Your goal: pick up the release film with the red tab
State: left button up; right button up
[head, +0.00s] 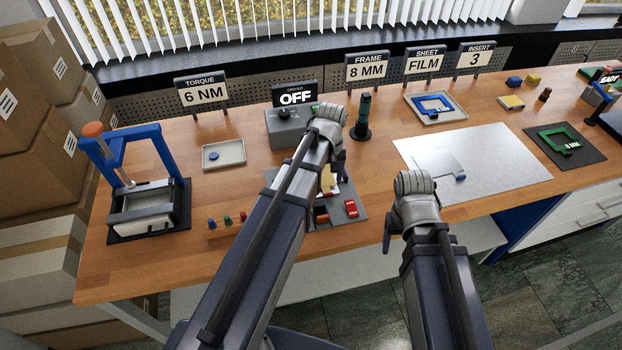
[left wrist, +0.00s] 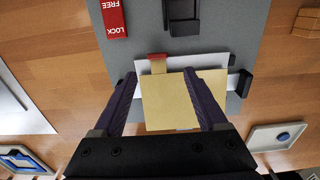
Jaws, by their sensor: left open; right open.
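The tan release film (left wrist: 182,100) lies flat, with a red tab (left wrist: 158,57) at the end of a narrow tan strip on its far edge. White sheet (left wrist: 212,78) shows around its edges. My left gripper (left wrist: 162,78) is open above it, one finger on each side; I cannot tell whether they touch it. In the head view the film (head: 329,181) is a small patch beside the left arm, mostly hidden, near the left gripper (head: 339,168). My right gripper (head: 389,236) is open and empty at the table's front edge, its fingers largely hidden.
The film lies on a grey plate (left wrist: 245,45) with a red LOCK/FREE block (left wrist: 113,18) and a dark block (left wrist: 182,14). A tray with a blue disc (head: 224,164) and a blue-framed press (head: 140,185) stand left. A large pale sheet (head: 500,165) lies right.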

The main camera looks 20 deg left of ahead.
aim_at(328, 194)
pick_arm(q)
jog(key=f+b, duration=0.5)
jog(key=shift+s+d+f, duration=0.1)
jog(key=shift+d+f, duration=0.05)
jog(key=shift+d, duration=0.1)
jog(key=shift+c, duration=0.4)
grip_shut()
